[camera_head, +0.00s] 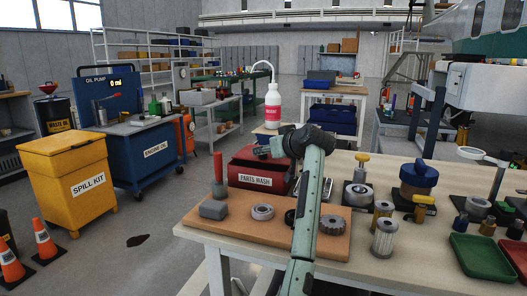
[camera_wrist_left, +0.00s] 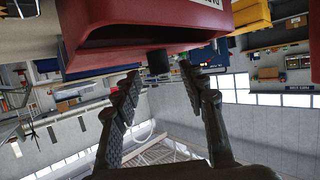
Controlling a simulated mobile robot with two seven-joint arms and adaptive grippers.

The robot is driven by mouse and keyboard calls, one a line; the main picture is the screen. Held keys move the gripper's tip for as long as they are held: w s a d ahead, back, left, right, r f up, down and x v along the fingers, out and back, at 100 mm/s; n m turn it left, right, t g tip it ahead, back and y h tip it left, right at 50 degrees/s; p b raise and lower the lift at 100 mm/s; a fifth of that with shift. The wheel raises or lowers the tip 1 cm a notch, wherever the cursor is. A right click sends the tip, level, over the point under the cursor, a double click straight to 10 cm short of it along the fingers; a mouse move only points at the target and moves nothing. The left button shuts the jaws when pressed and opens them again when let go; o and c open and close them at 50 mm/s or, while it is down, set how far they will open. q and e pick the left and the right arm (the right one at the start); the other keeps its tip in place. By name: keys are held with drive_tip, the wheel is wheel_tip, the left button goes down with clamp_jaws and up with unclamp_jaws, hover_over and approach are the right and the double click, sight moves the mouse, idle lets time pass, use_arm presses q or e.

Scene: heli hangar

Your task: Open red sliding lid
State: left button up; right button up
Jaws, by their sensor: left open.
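The red box labelled PARTS WASH (camera_head: 246,180) sits at the table's far left edge, its top partly behind my arm. In the left wrist view, a red body (camera_wrist_left: 140,22) with a dark, open-looking recess fills the top. A short dark cylindrical knob (camera_wrist_left: 158,61) sticks out below its edge. My left gripper (camera_wrist_left: 158,72) is open, its two fingers to either side of the knob with gaps; I cannot tell whether the knob is fully between the tips. In the head view the gripper (camera_head: 262,151) is small and dark, by the box's top. My right gripper is not in view.
A white bottle with a red label (camera_head: 272,105) stands behind the box. A wooden board (camera_head: 334,238) with metal parts and a red-handled tool (camera_head: 218,175) lies in front. Filters (camera_head: 385,238), a blue-topped part (camera_head: 418,178) and green and red trays (camera_head: 480,256) crowd the table's right.

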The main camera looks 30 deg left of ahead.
use_arm(q)
drive_tip(key=v, duration=0.8)
drive_tip(key=shift+d, duration=0.3)
drive_tip(key=shift+s+r, duration=0.1)
drive_tip(key=shift+s, duration=0.05)
